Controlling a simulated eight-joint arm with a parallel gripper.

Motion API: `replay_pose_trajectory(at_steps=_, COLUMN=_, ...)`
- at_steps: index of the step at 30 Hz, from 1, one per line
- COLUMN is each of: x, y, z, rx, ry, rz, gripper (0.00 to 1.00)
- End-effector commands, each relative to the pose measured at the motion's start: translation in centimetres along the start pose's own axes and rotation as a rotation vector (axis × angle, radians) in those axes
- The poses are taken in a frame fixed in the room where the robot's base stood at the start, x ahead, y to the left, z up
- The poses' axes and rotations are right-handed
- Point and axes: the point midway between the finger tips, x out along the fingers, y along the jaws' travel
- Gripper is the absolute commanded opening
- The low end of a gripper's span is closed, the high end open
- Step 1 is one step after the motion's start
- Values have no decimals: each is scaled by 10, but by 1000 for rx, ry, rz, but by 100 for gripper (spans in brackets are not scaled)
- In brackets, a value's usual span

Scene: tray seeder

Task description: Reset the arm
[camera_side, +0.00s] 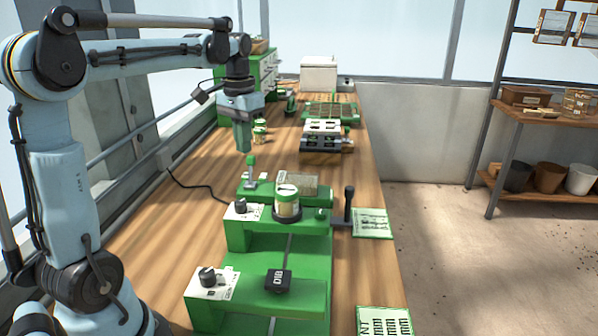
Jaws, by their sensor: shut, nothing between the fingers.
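My gripper (243,137) points straight down above the wooden bench, on the left side of the green machine. Its green fingers are shut with nothing between them. It hangs clear of the bench, behind a small green upright post (251,168). My arm reaches in from the left edge of the picture, with its upper link roughly level. No object is in contact with the gripper as far as this view shows.
A green seeder (290,265) with dark knobs, a jar (286,203) and a lever (347,205) fills the bench front. Behind stand a small jar (260,132), a white-topped block (322,131), a green seed tray (330,110) and a green cabinet (262,75). Bare wood lies left of the seeder.

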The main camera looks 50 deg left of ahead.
Motion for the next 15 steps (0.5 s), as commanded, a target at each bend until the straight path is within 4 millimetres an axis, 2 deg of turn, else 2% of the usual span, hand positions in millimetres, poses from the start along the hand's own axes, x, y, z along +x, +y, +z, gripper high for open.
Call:
replay_pose_trajectory(at_steps=5, x=0, y=1, z=0, rx=2, ry=3, rz=-1, gripper=0)
replay_pose_trajectory(at_steps=8, x=0, y=10, z=3, rx=13, ry=24, rz=-5, gripper=0)
replay_pose_trajectory(at_steps=11, x=2, y=29, z=10, rx=39, ry=77, rz=-14, gripper=0)
replay_pose_trajectory(at_steps=15, x=10, y=64, z=28, rx=89, ry=190, rz=-22, gripper=0)
